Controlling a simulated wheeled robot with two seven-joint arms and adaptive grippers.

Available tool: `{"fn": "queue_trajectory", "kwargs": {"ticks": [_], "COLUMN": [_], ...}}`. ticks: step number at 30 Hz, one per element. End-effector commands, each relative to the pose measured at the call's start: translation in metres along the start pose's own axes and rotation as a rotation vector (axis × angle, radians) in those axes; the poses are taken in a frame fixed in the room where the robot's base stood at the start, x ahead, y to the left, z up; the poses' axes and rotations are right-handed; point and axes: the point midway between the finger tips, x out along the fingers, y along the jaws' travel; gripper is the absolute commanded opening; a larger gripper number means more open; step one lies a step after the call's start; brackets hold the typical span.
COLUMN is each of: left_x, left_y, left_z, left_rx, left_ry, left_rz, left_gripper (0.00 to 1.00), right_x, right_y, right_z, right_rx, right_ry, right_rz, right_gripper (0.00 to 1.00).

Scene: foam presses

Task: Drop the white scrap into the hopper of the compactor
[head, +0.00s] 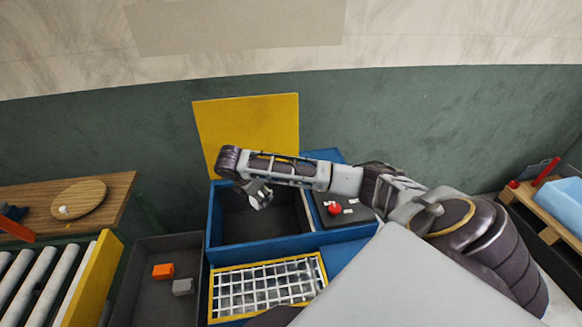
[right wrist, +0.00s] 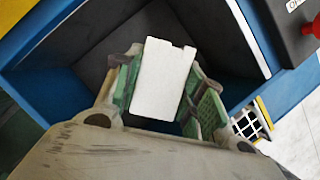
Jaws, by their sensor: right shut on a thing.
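The white scrap (right wrist: 162,78) is a pale block between the green pads of my right gripper (right wrist: 165,90), in the right wrist view. In the head view my right gripper (head: 260,198) is over the open hopper (head: 308,240) of the blue compactor, and the scrap is hard to make out there. The gripper is shut on the scrap, and the dark inside of the hopper shows behind it in the wrist view. The yellow lid (head: 250,125) stands open at the back. My left gripper is not in view.
A control panel with a red button (head: 334,209) is right of the hopper. A white grid in a yellow frame (head: 265,288) is in front. A grey bin (head: 150,303) at the left holds an orange block (head: 163,271) and a grey block (head: 182,287). A roller conveyor (head: 45,285) lies farther left.

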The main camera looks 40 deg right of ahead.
Motion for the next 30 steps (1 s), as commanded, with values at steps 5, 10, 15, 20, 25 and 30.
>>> {"fn": "queue_trajectory", "kwargs": {"ticks": [5,10,15,20,25,30], "left_x": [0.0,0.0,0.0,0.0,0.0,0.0], "left_y": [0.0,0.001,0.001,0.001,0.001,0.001], "left_z": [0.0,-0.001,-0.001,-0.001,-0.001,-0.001], "left_rx": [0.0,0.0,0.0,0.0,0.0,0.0], "left_ry": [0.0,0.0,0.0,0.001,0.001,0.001], "left_rz": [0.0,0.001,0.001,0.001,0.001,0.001], "left_gripper": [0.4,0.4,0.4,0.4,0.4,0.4], "right_x": [0.014,0.027,0.038,0.044,0.045,0.045], "right_y": [0.0,0.0,0.0,0.0,0.0,0.0], "right_z": [-0.006,-0.011,-0.016,-0.018,-0.019,-0.019], "right_rx": [0.0,0.0,0.0,0.0,0.0,0.0], "right_ry": [0.0,0.0,0.001,0.0,0.0,0.0], "right_rz": [-0.002,-0.001,-0.001,-0.001,0.0,0.0], "right_gripper": [0.23,0.23,0.23,0.23,0.23,0.23]}}
